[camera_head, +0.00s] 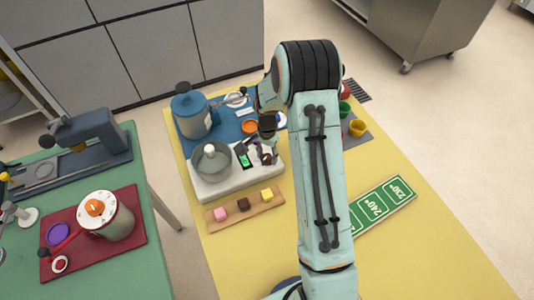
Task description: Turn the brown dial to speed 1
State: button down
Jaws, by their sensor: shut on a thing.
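A white machine (227,183) with a grey lidded bowl (211,159) and a lit green display (245,161) stands on the yellow table. My gripper (267,156) reaches down to the machine's top, just right of the display. It is shut on what appears to be the brown dial there. The fingers cover most of the dial, so its pointer and speed marks cannot be read from this view.
A wooden board (233,219) with pink, brown and yellow cubes lies in front of the machine. A blue-lidded canister (191,113) and an orange ring (250,126) are behind it. Green number cards (372,208) lie right of my arm. The table's front right is clear.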

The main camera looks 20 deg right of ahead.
aim_at(267, 157)
jog(key=shift+f+m, duration=0.1)
jog(key=shift+m, duration=0.8)
jog(key=c, duration=0.7)
grip_release()
notch_tip(267, 157, up, 12)
